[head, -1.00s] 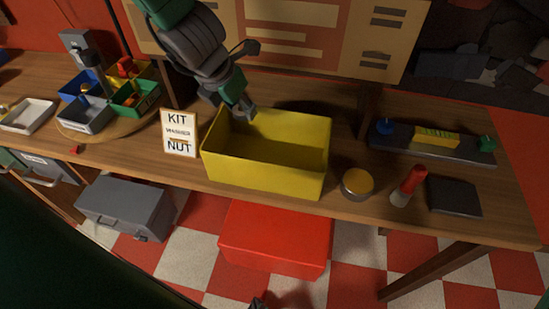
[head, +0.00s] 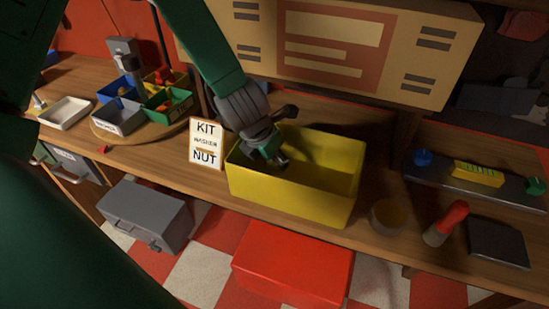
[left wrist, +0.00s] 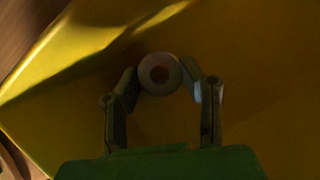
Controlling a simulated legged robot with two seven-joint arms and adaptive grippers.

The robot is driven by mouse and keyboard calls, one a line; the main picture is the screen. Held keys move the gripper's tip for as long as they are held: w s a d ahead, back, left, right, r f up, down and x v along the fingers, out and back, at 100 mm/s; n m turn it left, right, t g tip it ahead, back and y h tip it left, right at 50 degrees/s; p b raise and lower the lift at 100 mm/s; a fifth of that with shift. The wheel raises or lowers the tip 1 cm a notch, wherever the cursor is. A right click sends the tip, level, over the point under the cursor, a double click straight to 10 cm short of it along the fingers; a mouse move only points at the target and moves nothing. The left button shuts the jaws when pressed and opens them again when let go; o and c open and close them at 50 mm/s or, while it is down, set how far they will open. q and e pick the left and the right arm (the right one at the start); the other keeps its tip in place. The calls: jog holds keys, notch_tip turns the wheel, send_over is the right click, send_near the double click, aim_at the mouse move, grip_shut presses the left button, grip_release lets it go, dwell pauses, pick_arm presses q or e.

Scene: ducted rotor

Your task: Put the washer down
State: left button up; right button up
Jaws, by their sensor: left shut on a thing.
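The washer is hidden in the head view. How far it is above the bin floor I cannot tell. My right gripper is not in view.
A sign (head: 206,145) reading KIT, WASHER, NUT stands left of the bin. A round tin (head: 388,216) and a red-topped bottle (head: 446,222) stand to its right. Small coloured trays (head: 168,104) sit on a round board at left. A red box (head: 293,264) is below the bench.

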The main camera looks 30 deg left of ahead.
pick_arm(q)
jog(key=shift+d, duration=0.25)
jog(key=shift+s+f, duration=0.1)
jog(key=shift+a+f+b, duration=0.1)
jog(key=shift+f+b, duration=0.35)
jog(key=shift+b, duration=0.05)
jog(key=o, duration=1.1)
jog(key=shift+a, duration=0.1)
jog(key=shift+o, duration=0.2)
jog(key=shift+a, duration=0.1)
jog(key=shift+r, duration=0.2)
jog(key=shift+r+p, duration=0.35)
jog(key=shift+p, duration=0.1)
jog(key=p+v, duration=0.2)
jog(key=v, duration=1)
jog(key=shift+p, duration=0.35)
